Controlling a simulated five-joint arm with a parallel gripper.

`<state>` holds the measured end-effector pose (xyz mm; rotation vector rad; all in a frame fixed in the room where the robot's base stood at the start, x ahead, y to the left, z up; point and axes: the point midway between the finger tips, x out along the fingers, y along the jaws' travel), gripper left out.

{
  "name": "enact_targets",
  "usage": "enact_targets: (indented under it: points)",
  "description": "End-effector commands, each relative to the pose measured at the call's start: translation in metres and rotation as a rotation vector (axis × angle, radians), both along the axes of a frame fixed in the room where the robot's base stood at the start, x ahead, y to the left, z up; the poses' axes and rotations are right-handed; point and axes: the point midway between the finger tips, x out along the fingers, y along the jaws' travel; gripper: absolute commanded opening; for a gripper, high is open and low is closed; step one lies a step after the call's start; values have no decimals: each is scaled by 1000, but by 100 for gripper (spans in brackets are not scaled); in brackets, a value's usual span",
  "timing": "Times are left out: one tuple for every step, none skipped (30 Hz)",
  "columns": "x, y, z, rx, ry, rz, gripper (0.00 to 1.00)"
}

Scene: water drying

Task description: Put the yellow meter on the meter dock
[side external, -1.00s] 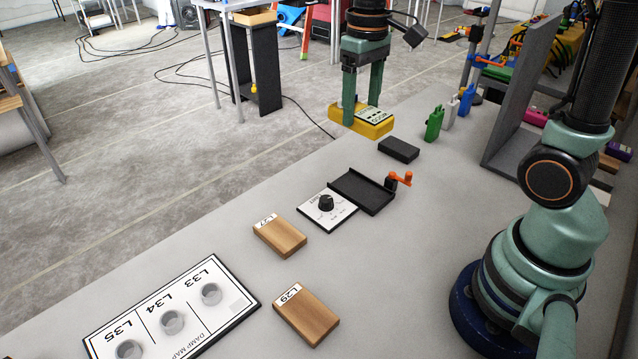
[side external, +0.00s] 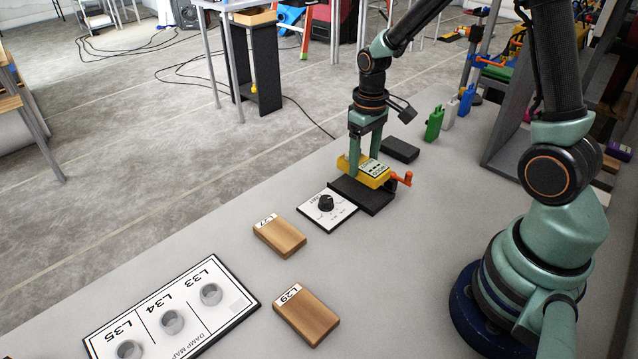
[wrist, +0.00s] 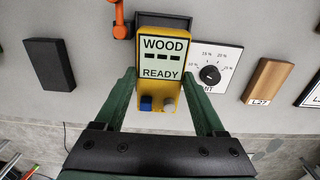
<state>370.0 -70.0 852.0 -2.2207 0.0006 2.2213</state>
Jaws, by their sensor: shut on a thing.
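The yellow meter (side external: 368,172) is held between the fingers of my gripper (side external: 364,160). In the wrist view the meter (wrist: 161,92) shows a screen reading WOOD and READY, a blue button and a grey button, with my gripper's fingers (wrist: 162,100) on either side. The dark meter dock (side external: 371,199) is a shallow tray with an orange lever (side external: 403,179) at its right end. The meter is over the dock's far part, and its near part is bare. In the wrist view the dock (wrist: 126,27) is mostly hidden behind the meter. I cannot tell whether they touch.
A white dial card (side external: 327,212) adjoins the dock's left side. A black block (side external: 400,149) lies behind it. Wooden blocks L27 (side external: 280,238) and L29 (side external: 306,315) and the damp map board (side external: 190,345) are nearer. Green, white and blue bottles (side external: 450,114) stand at the back.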

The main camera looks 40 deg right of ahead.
Motion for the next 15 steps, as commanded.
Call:
enact_targets:
  points:
    - [0,0,-6,0,0,0,0]
    - [0,0,-7,0,0,0,0]
    - [0,0,-9,0,0,0,0]
    - [0,0,-11,0,0,0,0]
    - [0,0,-13,0,0,0,0]
    - [0,0,-17,0,0,0,0]
    - [-1,0,-21,0,2,0,0]
    - [0,0,-26,0,2,0,0]
    - [0,0,-32,0,2,0,0]
    - [0,0,-36,1,3,0,0]
    - [0,0,-39,0,1,0,0]
    - [0,0,-43,0,2,0,0]
    - [0,0,-46,0,1,0,0]
    - [0,0,-47,0,-1,0,0]
    - [0,0,-48,0,-2,0,0]
